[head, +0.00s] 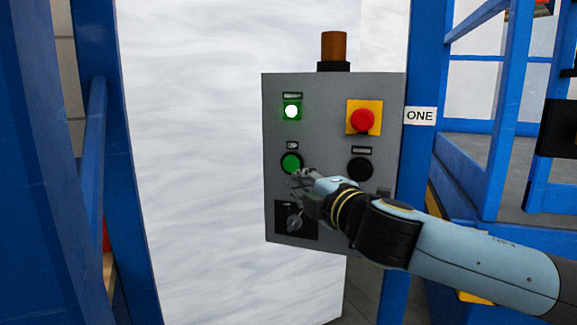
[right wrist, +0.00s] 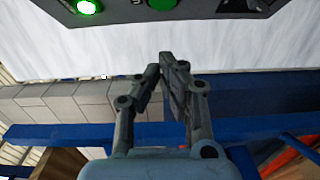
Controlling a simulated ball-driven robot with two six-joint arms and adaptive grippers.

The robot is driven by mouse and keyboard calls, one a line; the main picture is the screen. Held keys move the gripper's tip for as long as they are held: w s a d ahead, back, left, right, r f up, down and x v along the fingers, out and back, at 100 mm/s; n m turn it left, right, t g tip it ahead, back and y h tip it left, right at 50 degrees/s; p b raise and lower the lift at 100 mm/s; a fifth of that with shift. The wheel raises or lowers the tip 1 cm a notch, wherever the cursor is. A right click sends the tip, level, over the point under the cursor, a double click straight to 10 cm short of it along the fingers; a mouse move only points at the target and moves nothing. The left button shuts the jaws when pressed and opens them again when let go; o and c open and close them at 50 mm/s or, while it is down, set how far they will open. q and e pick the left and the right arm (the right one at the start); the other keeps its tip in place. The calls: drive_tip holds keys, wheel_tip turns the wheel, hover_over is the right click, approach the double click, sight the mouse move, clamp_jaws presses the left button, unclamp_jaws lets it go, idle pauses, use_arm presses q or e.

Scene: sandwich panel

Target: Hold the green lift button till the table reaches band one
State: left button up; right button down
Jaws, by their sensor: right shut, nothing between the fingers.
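The green lift button (head: 291,163) is round and sits in a black ring under a small label, on the grey control panel (head: 335,195). My right gripper (head: 297,174) is shut and empty, with its fingertips just below and right of the button. In the right wrist view, the fingertips (right wrist: 164,65) are close together and the green button (right wrist: 163,4) shows at the top edge, with a visible gap between them. A white sign reading ONE (head: 420,115) is on the blue post right of the panel. My left gripper is not in view.
An amber beacon (head: 334,47) stands on top. Blue frames with a grey deck (head: 535,165) are at right.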

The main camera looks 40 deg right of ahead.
sight(288, 166)
drive_tip(key=x, duration=0.3)
drive_tip(key=d+x, duration=0.1)
drive_tip(key=x, duration=0.3)
drive_tip(key=p+x, duration=0.1)
drive_tip(key=x, duration=0.2)
drive_tip(key=shift+d, duration=0.5)
drive_tip(key=shift+w+d, duration=0.25)
drive_tip(key=shift+d, duration=0.25)
